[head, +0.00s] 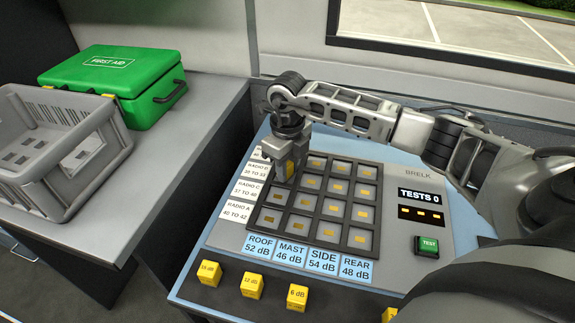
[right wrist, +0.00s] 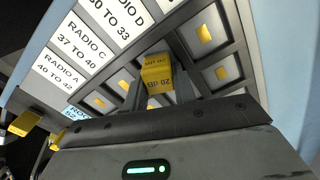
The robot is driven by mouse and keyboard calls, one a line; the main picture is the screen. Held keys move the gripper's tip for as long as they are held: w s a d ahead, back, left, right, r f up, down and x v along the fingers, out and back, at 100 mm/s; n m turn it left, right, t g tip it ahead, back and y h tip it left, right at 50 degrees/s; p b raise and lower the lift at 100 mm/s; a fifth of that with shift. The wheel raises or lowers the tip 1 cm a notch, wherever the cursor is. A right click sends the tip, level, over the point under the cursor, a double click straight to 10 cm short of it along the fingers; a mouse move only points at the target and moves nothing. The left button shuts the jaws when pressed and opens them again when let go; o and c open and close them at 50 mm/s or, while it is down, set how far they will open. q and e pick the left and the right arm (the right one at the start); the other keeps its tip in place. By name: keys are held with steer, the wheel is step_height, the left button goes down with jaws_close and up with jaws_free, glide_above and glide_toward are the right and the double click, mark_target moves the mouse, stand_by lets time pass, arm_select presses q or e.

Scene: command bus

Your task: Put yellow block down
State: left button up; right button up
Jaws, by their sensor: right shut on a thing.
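My right gripper (head: 284,158) is shut on a yellow block (head: 290,167), at the left column of the socket grid (head: 318,235). In the right wrist view the block (right wrist: 157,74) sits between the fingers, marked 20 dB, with its lettering upside down. The block is low over the grid's left side, near the row labels Radio C and Radio D. Whether it touches a socket floor cannot be told; its lower end is hidden. My left gripper is not in view.
Yellow blocks marked 18 dB (head: 209,273), 12 dB (head: 252,286) and 6 dB (head: 297,297) stand along the front, with another (head: 389,315) partly hidden. A green TEST button (head: 427,246) is at right. A grey crate (head: 62,150) and green first-aid case (head: 113,82) stand left.

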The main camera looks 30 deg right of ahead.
mark_target(288, 165)
steer(key=shift+s+f+b, duration=0.2)
steer(key=shift+f+b, duration=0.1)
steer(key=shift+f, duration=0.25)
steer(key=o, duration=0.9)
steer(key=shift+f, duration=0.1)
steer(key=shift+r+p, duration=0.3)
steer(key=shift+r, duration=0.05)
steer(key=shift+o, duration=0.5)
steer(key=r, duration=0.8)
steer(key=shift+w+r, duration=0.1)
steer(key=shift+w, duration=0.15)
arm_select(q)
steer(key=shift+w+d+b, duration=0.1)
steer(key=shift+b, duration=0.25)
arm_select(e)
steer(key=shift+r, duration=2.3)
steer(key=shift+s, duration=0.15)
